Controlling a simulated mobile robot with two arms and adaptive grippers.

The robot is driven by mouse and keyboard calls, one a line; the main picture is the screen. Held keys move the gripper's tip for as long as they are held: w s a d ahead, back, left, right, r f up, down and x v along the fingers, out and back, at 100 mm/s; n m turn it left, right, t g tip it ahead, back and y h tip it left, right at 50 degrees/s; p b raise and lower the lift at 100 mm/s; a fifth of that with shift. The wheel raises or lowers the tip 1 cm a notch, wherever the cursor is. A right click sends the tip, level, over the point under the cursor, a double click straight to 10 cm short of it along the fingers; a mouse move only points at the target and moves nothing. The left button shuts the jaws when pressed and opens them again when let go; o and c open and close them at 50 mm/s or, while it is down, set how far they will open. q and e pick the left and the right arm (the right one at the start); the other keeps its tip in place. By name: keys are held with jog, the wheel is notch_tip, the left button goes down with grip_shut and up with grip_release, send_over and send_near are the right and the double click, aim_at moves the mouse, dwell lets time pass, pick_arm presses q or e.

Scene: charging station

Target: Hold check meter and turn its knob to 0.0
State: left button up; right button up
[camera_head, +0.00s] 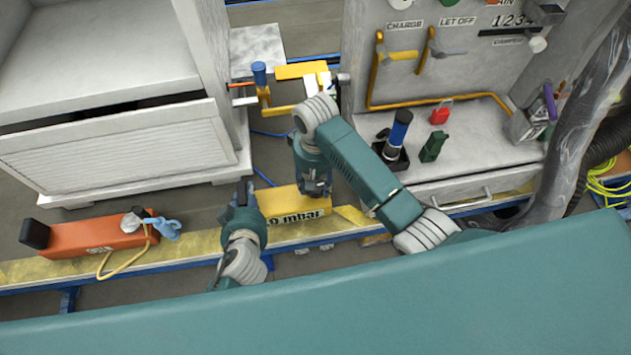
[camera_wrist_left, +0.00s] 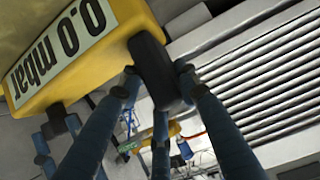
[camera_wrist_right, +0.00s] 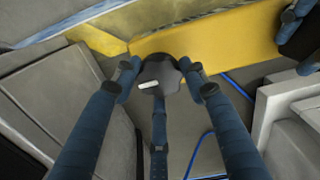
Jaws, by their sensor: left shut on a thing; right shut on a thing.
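The check meter (camera_head: 285,200) is a yellow box between my two grippers, above the yellow-edged platform. My left gripper (camera_head: 243,208) is shut on the black end piece (camera_wrist_left: 153,68) of the meter. My right gripper (camera_head: 316,186) is shut on the dark round knob (camera_wrist_right: 160,76) at the meter's other end. The knob has a white mark. The yellow body (camera_wrist_right: 220,38) shows behind it in the right wrist view.
An orange device (camera_head: 95,237) with a yellow cord lies on the ledge at left. A grey cabinet (camera_head: 110,150) stands behind it. A station panel (camera_head: 440,70) with yellow levers is at back right. A red padlock (camera_head: 441,112) and green item (camera_head: 433,147) sit on its shelf.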

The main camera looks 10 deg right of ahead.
jog(key=o, duration=1.1)
jog(key=shift+o, duration=0.2)
notch_tip(320, 180, up, 12)
pick_arm(q)
jog(key=o, duration=1.1)
